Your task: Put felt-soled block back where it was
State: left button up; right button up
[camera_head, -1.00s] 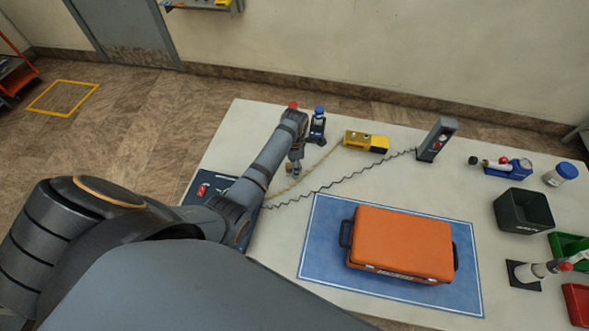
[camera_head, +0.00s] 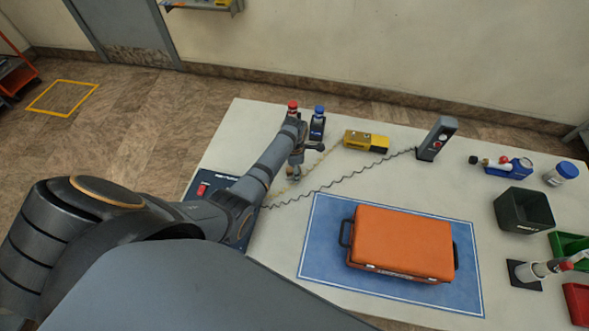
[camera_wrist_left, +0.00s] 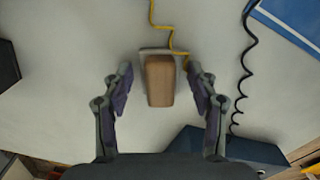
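A tan, wood-coloured block (camera_wrist_left: 160,82) with a pale grey edge at its far end shows in the left wrist view, over the pale table. My left gripper (camera_wrist_left: 161,92) is open, with one finger on each side of the block and a visible gap on both sides. In the head view my left gripper (camera_head: 296,168) points down over the left part of the table. The block is mostly hidden there by the gripper. I cannot tell whether the block's underside is felt. My right gripper is not in view.
A yellow cord (camera_wrist_left: 167,30) passes close to the block. A dark blue box (camera_head: 203,189) with a red switch lies under my left arm. Red-capped (camera_head: 293,106) and blue-capped (camera_head: 318,122) items stand beyond the gripper. An orange case (camera_head: 403,242) lies on a blue mat (camera_head: 322,240).

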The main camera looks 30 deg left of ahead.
pick_arm(q)
jog(key=shift+r, duration=0.2)
notch_tip(320, 180, up, 12)
dwell(0.4)
jog(key=shift+f, duration=0.1)
dwell(0.4)
